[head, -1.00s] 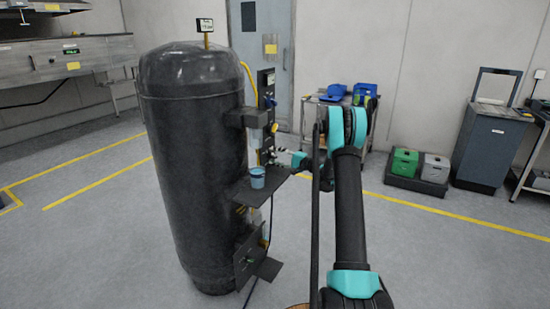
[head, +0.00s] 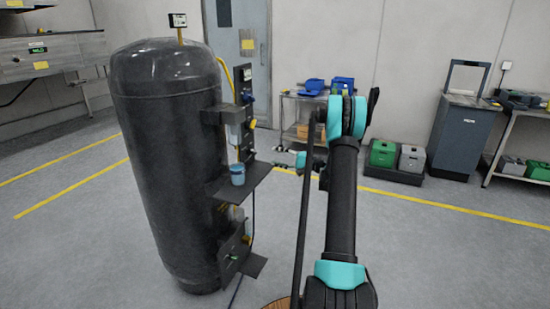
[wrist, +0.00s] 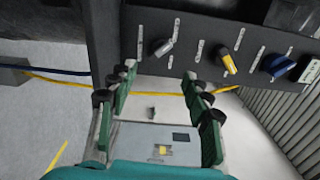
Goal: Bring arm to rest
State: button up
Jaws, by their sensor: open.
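My arm reaches forward in the right half of the head view, its elbow raised. My gripper (wrist: 157,108) shows in the wrist view with its two green, black-padded fingers spread apart and nothing between them. In the head view the gripper end is small and partly hidden by the arm. The black tank of the piston filler (head: 168,170) stands left of my arm. Its control panel (wrist: 215,45), with a yellow knob (wrist: 228,62) and a blue knob (wrist: 278,62), lies beyond the fingertips. A blue cup (head: 237,174) stands on the filler's shelf (head: 245,187).
A cart with blue bins (head: 315,86) stands behind my arm. Green (head: 383,153) and grey (head: 412,158) boxes sit on a low platform to the right. A dark cabinet (head: 463,135) and a side table (head: 525,110) stand further right. The floor between is open.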

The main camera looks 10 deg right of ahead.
jog(key=s+a+n+g+h, duration=0.1)
jog(key=s+a+g+h, duration=0.1)
jog(key=s+a, duration=0.35)
jog(key=s+a+r+n+g+h, duration=0.1)
jog(key=s+a+n+h, duration=0.15)
jog(key=s, duration=0.65)
jog(key=s+a+n+g+h, duration=0.1)
jog(key=s+a+g+h, duration=0.1)
jog(key=s+a, duration=0.35)
jog(key=s+d+f+n+h, duration=0.2)
jog(key=s+d+f+h, duration=0.1)
jog(key=s, duration=1.1)
jog(key=s+d+f+n+g+h, duration=0.1)
jog(key=s+d+f+h, duration=0.2)
jog(key=s, duration=1.1)
jog(key=shift+s+d+f+n+h, duration=0.2)
jog(key=shift+d+n+h, duration=0.15)
jog(key=shift+d+h, duration=0.7)
jog(key=shift+w, duration=0.1)
